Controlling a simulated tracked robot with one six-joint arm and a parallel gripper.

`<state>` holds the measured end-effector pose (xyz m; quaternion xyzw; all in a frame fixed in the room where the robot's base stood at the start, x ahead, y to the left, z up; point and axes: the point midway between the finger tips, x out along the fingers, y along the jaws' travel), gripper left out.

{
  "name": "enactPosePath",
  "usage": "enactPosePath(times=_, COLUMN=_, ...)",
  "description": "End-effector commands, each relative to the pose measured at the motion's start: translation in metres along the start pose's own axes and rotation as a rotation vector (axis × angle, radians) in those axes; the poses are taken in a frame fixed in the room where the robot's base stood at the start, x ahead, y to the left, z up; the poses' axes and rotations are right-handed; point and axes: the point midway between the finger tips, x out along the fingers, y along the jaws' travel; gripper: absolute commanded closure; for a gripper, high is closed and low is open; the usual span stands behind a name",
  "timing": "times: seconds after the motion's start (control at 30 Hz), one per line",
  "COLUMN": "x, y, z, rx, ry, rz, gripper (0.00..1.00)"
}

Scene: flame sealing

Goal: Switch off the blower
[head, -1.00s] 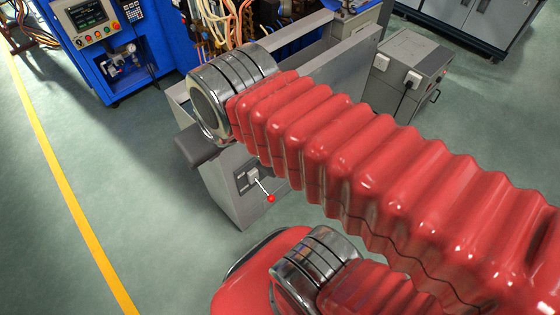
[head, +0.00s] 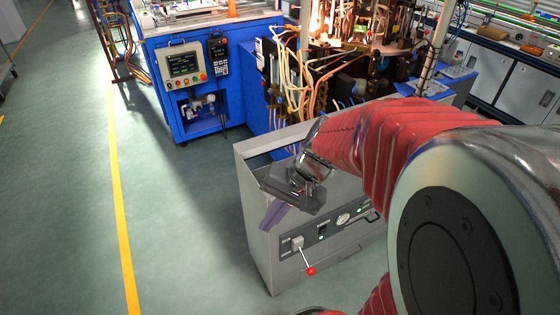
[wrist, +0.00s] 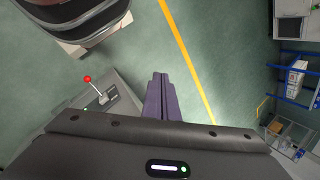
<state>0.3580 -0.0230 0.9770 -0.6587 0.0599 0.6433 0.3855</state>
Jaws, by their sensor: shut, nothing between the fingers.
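The grey blower cabinet (head: 258,255) stands on the floor in front of the blue machine. On its front, a lever with a red ball knob (head: 311,271) slants down and to the right from a pale switch base (head: 297,243). The knob also shows in the wrist view (wrist: 87,78), left of my fingers. My gripper (head: 267,224) has purple fingers, shut and empty. In the head view it is above and left of the lever and appears apart from it. In the wrist view my gripper (wrist: 159,76) points over open floor.
A blue machine (head: 235,90) with hoses and a control panel (head: 183,65) stands behind. Green floor with a yellow line (head: 119,200) lies free to the left. My red-sleeved arm covers the right side.

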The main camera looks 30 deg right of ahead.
Motion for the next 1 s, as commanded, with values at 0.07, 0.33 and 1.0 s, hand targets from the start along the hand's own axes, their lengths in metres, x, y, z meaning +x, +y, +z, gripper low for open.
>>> enactPosePath(times=0.07, x=0.009, y=0.006, z=-0.01, rx=0.081, ry=-0.03, rz=-0.037, gripper=1.0)
enactPosePath(times=0.33, x=0.032, y=0.024, z=-0.047, rx=0.341, ry=-0.105, rz=-0.183, gripper=1.0)
enactPosePath(times=1.0, x=0.087, y=0.119, z=-0.151, rx=1.003, ry=-0.17, rz=-0.601, gripper=1.0)
